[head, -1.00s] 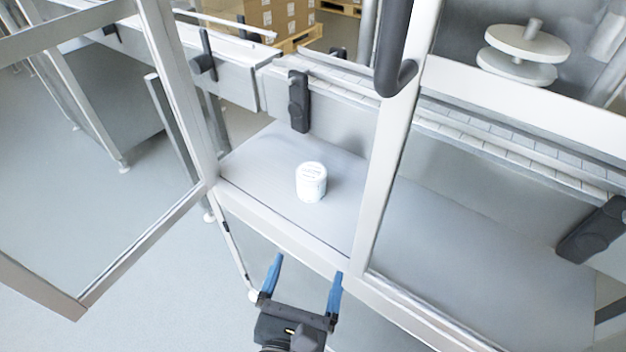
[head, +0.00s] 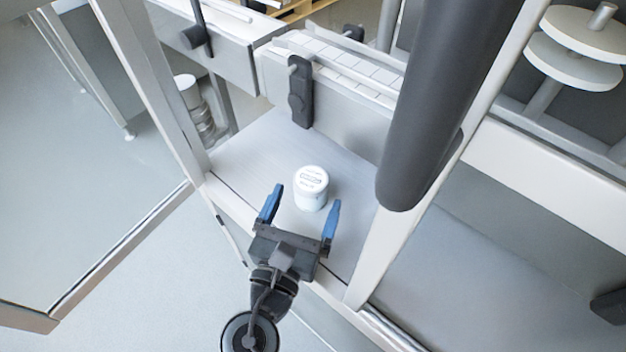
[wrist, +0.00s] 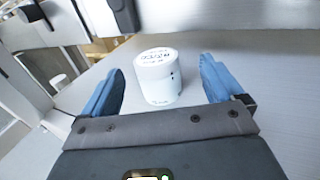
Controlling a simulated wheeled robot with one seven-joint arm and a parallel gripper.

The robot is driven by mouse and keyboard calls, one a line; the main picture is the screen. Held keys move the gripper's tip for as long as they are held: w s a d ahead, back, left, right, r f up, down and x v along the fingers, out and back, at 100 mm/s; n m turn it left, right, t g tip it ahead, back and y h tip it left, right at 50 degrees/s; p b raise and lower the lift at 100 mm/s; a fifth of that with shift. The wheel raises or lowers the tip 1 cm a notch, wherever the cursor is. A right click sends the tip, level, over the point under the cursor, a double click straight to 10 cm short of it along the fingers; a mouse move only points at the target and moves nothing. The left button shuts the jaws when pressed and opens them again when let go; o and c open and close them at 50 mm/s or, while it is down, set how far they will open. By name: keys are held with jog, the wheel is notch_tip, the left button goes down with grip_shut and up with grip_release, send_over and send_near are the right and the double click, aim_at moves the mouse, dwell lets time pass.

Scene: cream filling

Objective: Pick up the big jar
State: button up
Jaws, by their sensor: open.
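The big jar (head: 311,189) is white with printing on its lid. It stands upright on the grey metal shelf (head: 262,148) inside the machine frame. In the wrist view the jar (wrist: 158,80) is ahead of my gripper, roughly midway between the two blue fingers. My gripper (head: 302,206) is open and empty. It has come in over the shelf's front edge, with its fingertips just short of the jar or beside its near side; I cannot tell exactly which. No contact is visible.
A dark handle (head: 440,110) and a pale frame post (head: 385,245) stand close on the right. An open framed door (head: 120,250) is at the left. A conveyor (head: 340,62) with a black clamp (head: 300,92) runs behind the jar. The shelf around the jar is clear.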

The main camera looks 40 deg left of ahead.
aim_at(316, 167)
jog(key=x, duration=0.6)
jog(key=shift+s+a+f, duration=0.1)
jog(key=shift+a+f, duration=0.05)
jog(key=shift+a, duration=0.15)
jog(key=c, duration=1.2)
